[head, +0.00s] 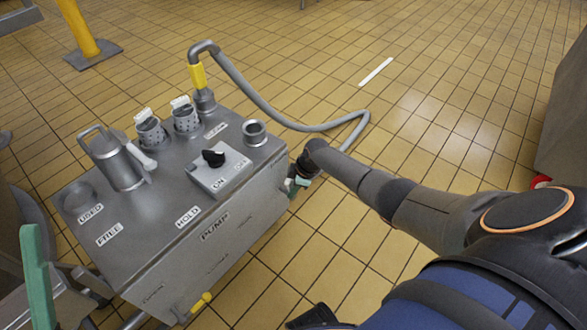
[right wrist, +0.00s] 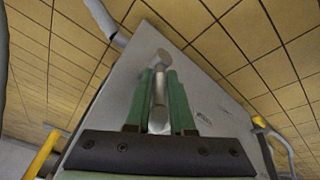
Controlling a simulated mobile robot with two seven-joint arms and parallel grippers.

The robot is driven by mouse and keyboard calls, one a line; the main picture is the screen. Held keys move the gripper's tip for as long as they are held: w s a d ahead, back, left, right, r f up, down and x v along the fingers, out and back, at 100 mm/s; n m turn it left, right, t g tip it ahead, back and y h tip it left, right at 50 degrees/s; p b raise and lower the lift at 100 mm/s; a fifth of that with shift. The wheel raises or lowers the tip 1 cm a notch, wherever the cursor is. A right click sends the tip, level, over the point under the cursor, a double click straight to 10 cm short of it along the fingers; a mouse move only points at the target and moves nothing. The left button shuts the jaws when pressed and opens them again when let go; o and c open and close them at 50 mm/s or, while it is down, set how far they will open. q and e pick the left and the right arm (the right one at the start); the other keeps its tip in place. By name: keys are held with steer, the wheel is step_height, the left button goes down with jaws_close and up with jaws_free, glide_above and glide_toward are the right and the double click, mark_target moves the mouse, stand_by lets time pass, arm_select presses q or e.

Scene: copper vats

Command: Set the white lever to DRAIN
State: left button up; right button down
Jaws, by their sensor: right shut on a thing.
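The steel pump cart (head: 150,235) stands left of centre in the head view. My right gripper (head: 300,182) is at the cart's right end face, seen from behind and above. The right wrist view shows its two green fingers (right wrist: 160,95) shut on the white lever (right wrist: 158,122). The lever's metal shank runs between the fingers up to a rounded pivot on the grey panel (right wrist: 205,80). Small labels beside it are too blurred to read, so its setting cannot be told. One green finger of my left gripper (head: 36,275) shows at the left edge.
A grey hose (head: 285,122) loops behind onto the tiled floor. A yellow handle (head: 202,302) sits low on the front. The floor behind is mostly clear.

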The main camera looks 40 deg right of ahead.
steer(key=shift+w+a+r+y+b, duration=0.25)
steer(key=shift+w+a+y+b, duration=0.05)
steer(key=shift+w+y+b, duration=0.35)
arm_select(q)
steer(key=shift+d+f+m+g+h+b, duration=0.15)
steer(key=shift+d+f+b, duration=0.05)
steer(key=shift+f, duration=0.6)
steer(key=shift+d+f+m+g+h+b, duration=0.15)
steer(key=shift+f+b, duration=0.05)
steer(key=shift+f, duration=0.55)
arm_select(e)
steer(key=shift+d+r+y, duration=0.15)
steer(key=shift+y, duration=0.1)
arm_select(q)
steer(key=shift+w, duration=0.1)
arm_select(e)
steer(key=c, duration=0.9)
jaws_free()
steer(key=shift+o, duration=0.6)
arm_select(q)
steer(key=shift+a+y, duration=0.1)
steer(key=shift+y, duration=0.3)
arm_select(e)
steer(key=shift+s+d, duration=0.2)
arm_select(q)
steer(key=shift+r, duration=0.15)
